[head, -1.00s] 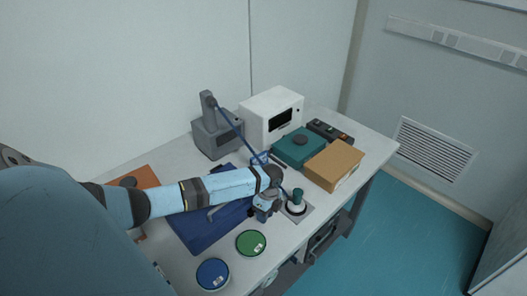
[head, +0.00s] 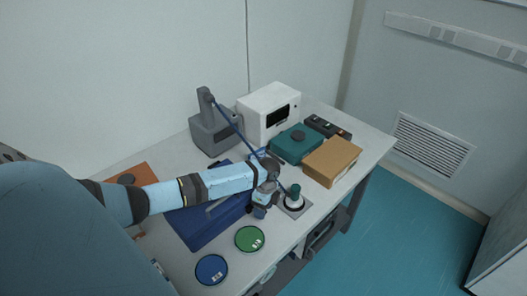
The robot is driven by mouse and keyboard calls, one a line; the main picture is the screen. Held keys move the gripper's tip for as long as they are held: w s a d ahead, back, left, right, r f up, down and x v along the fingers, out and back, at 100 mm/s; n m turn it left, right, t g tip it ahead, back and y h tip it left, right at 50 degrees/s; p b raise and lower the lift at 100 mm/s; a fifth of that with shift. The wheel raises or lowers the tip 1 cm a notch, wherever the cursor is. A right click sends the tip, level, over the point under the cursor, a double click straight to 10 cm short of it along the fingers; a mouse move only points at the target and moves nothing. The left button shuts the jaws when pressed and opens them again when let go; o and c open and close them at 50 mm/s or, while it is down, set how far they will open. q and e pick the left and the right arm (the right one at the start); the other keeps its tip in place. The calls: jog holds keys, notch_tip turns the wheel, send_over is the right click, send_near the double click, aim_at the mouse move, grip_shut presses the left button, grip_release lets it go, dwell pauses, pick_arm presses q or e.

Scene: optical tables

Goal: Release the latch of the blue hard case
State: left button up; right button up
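The blue hard case (head: 192,231) lies on the table, partly hidden under my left forearm. A grey handle-like part (head: 218,208) shows on its top near the arm. My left gripper (head: 260,211) points down at the case's right edge, close to it; I cannot tell whether it touches. The fingers are too small to tell open from shut. The latch itself cannot be made out and may be hidden by the gripper. My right gripper is not in view.
A green disc (head: 250,239) and a blue disc (head: 212,269) lie in front. A green-capped bottle (head: 294,196) stands right of the gripper. Behind are a cardboard box (head: 331,163), a teal case (head: 293,146), a white instrument (head: 262,112) and a grey device (head: 211,135) with a blue cable.

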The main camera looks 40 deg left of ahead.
pick_arm(q)
notch_tip(320, 180, up, 14)
jog(key=w+b, duration=0.2)
jog(key=shift+w+a+f, duration=0.2)
jog(key=shift+w+a, duration=0.05)
jog(key=shift+a, duration=0.05)
dwell(0.6)
